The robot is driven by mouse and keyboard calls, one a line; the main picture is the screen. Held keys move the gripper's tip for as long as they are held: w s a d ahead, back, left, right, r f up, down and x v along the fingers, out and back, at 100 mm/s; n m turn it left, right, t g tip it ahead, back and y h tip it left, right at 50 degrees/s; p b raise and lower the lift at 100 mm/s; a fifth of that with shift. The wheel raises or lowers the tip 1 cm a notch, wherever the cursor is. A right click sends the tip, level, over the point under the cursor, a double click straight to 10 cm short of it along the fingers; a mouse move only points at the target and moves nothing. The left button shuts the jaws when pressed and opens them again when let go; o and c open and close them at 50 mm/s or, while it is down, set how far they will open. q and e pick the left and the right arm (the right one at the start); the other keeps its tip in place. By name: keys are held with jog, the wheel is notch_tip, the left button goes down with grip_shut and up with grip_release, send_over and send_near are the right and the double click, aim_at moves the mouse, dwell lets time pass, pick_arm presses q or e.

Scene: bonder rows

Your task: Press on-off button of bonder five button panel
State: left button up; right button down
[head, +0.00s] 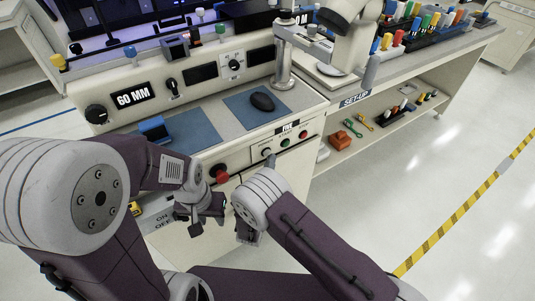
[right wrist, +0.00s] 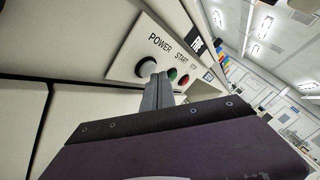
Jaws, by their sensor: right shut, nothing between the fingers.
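The bonder's front button panel (head: 314,124) shows a dark button (right wrist: 145,66) under the word POWER, a green button (head: 285,143) under START and a red button (head: 303,134) beside STOP. Any further buttons are hard to make out. My right gripper (head: 269,157) is shut and empty, its tips at the dark button's end of the panel. In the right wrist view its fingers (right wrist: 158,90) overlap the panel just right of the dark button; contact cannot be told. My left gripper (head: 203,218) hangs before the cabinet front; its finger gap is unclear.
A larger red button (head: 221,175) sits on the bonder front, left of the panel. An ON/OFF plate (head: 160,221) is lower left, partly behind my left arm. A mouse (head: 262,101) lies on a blue mat above. Open floor (head: 420,150) lies to the right.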

jog(key=shift+w+a, duration=0.25)
jog(key=shift+w, duration=0.1)
dwell(0.5)
dwell(0.3)
jog(key=shift+s+d, duration=0.45)
jog(key=shift+s, duration=0.25)
jog(key=shift+p, duration=0.3)
jog(key=s+d+p, duration=0.1)
jog(key=s, duration=0.1)
jog(key=s+d+p, duration=0.1)
jog(key=s+d, duration=0.1)
dwell(0.5)
